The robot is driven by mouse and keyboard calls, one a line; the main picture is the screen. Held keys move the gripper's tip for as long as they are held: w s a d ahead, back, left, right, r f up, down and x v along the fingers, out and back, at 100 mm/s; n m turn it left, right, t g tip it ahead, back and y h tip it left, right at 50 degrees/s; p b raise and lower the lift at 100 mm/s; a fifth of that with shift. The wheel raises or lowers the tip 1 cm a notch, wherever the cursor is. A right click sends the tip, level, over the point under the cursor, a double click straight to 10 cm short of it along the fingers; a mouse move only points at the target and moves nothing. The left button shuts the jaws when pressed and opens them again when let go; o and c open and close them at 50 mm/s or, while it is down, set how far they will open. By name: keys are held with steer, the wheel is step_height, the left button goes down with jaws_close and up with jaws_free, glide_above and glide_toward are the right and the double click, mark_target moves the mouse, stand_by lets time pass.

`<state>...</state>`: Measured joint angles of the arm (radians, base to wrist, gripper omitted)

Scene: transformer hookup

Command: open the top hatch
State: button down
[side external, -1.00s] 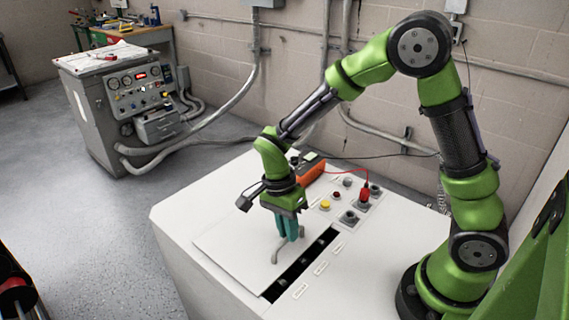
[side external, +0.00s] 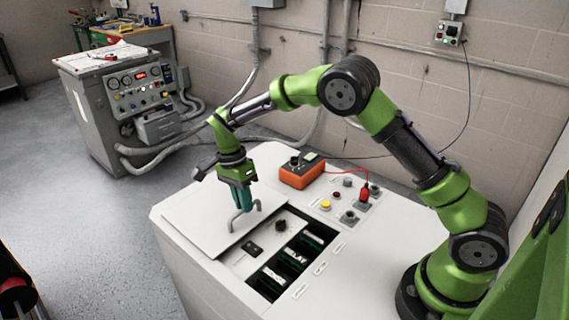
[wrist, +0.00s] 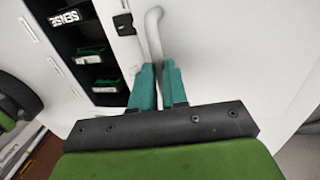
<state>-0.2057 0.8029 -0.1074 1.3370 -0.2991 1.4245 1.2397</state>
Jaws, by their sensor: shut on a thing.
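The top hatch (side external: 190,222) is a flat white sliding panel on top of the white cabinet, shifted left so that a wide opening (side external: 261,288) shows to its right. A grey bent handle (side external: 257,217) stands near the hatch's right edge; it also shows in the wrist view (wrist: 153,30). My gripper (side external: 243,207) is shut on the handle with its teal fingers, seen from behind in the wrist view (wrist: 158,72).
An orange meter (side external: 301,172) with a red lead sits at the cabinet's back edge. Buttons and sockets (side external: 348,217) lie right of the opening. A grey instrument console (side external: 110,110) stands on the floor at the back left.

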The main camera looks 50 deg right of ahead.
mark_target(236, 211)
steer(key=c, duration=1.1)
jaws_free()
steer(key=shift+c, duration=0.2)
steer(key=w+r, duration=0.3)
steer(key=r, duration=1.3)
steer(key=shift+w+r, duration=0.15)
steer(key=shift+r, duration=0.15)
steer(key=s+d+r+n+t+y, duration=0.1)
steer(key=s+n+t, duration=0.3)
steer(key=s, duration=0.9)
steer(key=s+d+r+n+t+y, duration=0.1)
steer(key=s+n+t, duration=0.4)
steer(key=s+n, duration=0.5)
steer(key=s+d+r, duration=0.1)
steer(key=s+d, duration=0.1)
steer(key=s, duration=0.2)
steer(key=shift+r, duration=0.3)
